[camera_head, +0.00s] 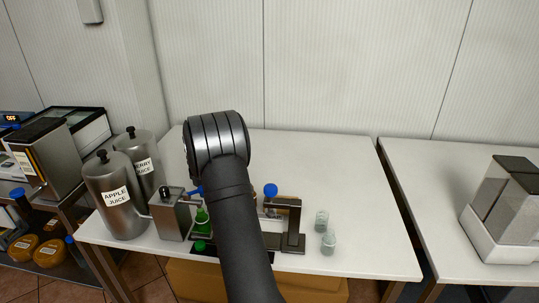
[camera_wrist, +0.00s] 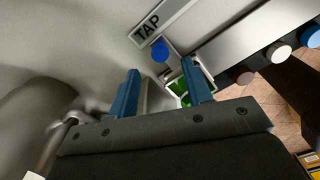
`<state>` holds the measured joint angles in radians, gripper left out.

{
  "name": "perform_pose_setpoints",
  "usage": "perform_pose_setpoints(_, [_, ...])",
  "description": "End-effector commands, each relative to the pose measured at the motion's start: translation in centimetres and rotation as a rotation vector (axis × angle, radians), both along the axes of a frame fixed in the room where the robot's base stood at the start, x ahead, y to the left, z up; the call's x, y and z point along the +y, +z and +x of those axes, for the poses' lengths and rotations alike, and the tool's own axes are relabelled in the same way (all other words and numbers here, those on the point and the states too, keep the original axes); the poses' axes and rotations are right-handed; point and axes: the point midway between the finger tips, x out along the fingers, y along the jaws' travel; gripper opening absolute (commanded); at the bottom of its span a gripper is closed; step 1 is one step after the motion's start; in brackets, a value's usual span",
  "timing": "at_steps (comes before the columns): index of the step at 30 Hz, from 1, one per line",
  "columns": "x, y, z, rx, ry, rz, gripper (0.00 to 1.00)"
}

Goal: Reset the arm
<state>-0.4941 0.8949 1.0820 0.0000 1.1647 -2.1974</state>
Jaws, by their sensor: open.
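My gripper (camera_wrist: 160,88) shows in the wrist view with its two blue fingers apart and nothing between them. Beyond the fingers are a plate marked TAP, a blue knob (camera_wrist: 159,50) and a green object (camera_wrist: 180,88) in a pale frame. In the head view my dark arm rises over the middle of the white table (camera_head: 335,165) and bends at the top. It hides most of my gripper and part of the dispenser stand (camera_head: 291,225) behind it.
Two metal juice urns, the front one marked APPLE JUICE (camera_head: 116,197), stand at the table's left. A metal box (camera_head: 170,215) and green bottle (camera_head: 202,217) are beside them. Two glasses (camera_head: 328,241) stand right of the stand. The table's back right is clear.

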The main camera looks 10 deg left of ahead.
Motion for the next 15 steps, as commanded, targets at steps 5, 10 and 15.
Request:
perform_pose_setpoints(5, [0.0, -3.1, -0.1, 0.003, 0.000, -0.001, 0.45])
perform_pose_setpoints(10, [0.0, -5.4, 0.0, 0.002, 0.000, -0.001, 0.45])
perform_pose_setpoints(15, [-1.1, -5.5, 0.0, 0.000, 0.000, 0.000, 0.45])
